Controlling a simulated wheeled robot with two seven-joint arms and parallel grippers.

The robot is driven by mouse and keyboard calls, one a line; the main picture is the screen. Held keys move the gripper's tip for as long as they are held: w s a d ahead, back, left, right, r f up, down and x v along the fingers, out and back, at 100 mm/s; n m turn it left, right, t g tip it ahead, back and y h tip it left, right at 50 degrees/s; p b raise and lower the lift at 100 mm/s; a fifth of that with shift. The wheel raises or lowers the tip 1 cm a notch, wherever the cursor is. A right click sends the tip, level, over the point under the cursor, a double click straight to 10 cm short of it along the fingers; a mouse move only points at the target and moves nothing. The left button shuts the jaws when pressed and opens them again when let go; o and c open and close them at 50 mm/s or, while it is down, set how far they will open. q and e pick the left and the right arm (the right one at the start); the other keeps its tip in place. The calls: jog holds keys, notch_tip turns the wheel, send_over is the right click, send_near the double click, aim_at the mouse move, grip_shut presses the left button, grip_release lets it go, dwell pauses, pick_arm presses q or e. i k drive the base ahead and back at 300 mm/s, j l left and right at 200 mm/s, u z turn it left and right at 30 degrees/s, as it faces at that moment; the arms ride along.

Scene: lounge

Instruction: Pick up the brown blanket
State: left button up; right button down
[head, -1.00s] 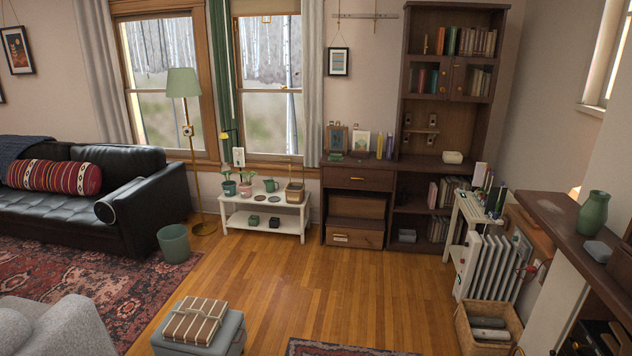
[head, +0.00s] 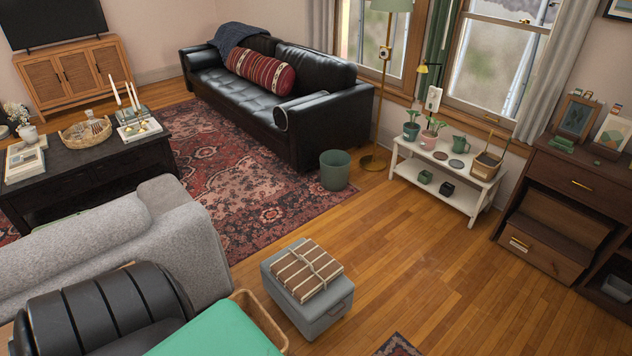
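A folded brown blanket with cream stripes (head: 307,271), tied with a cord, lies flat on top of a grey storage ottoman (head: 326,316) at the lower middle of the head view. The ottoman stands on the wooden floor. Neither of my grippers is in view, and nothing touches the blanket.
A grey sofa (head: 150,240) stands left of the ottoman, with a wicker basket (head: 262,318) between. A green bin (head: 335,170) and a white plant bench (head: 448,183) stand behind. Wooden floor (head: 430,270) is clear to the right. A dark-blue throw (head: 240,37) lies on the black couch.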

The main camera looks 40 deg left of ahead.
aim_at(307, 269)
jog(key=i+u, duration=0.2)
jog(key=i, duration=0.3)
jog(key=i+l+u, duration=0.2)
jog(key=i, duration=0.3)
jog(key=i+u, duration=0.2)
jog(key=i, duration=0.3)
